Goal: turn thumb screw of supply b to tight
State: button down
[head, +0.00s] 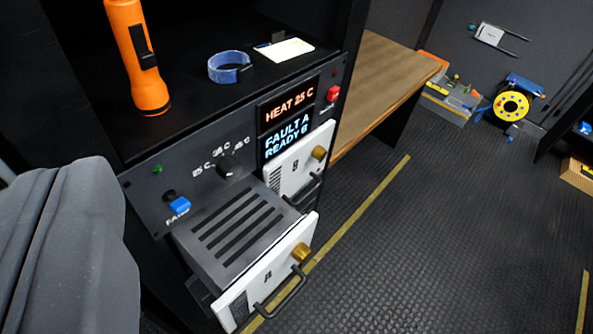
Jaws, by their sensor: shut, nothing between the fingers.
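Supply B (287,176) is the upper white-fronted module in the black rack, with a dark letter that looks like B. Its brass thumb screw (319,153) sits at the upper right of its front, above a black handle. How tight the screw is cannot be told. Below, a second supply (238,307), apparently A, is pulled well out, showing its slotted grey top, its own brass thumb screw (301,253) and a handle. My gripper is not in view.
The panel has a black knob (229,168), blue button (180,205) and red switch (333,94). An orange flashlight (137,60) stands above.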

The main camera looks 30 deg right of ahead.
aim_at(319, 153)
jog(key=u, duration=0.1)
jog(key=k, duration=1)
jog(key=z, duration=0.85)
jog(key=i, duration=1.5)
jog(key=z, duration=0.15)
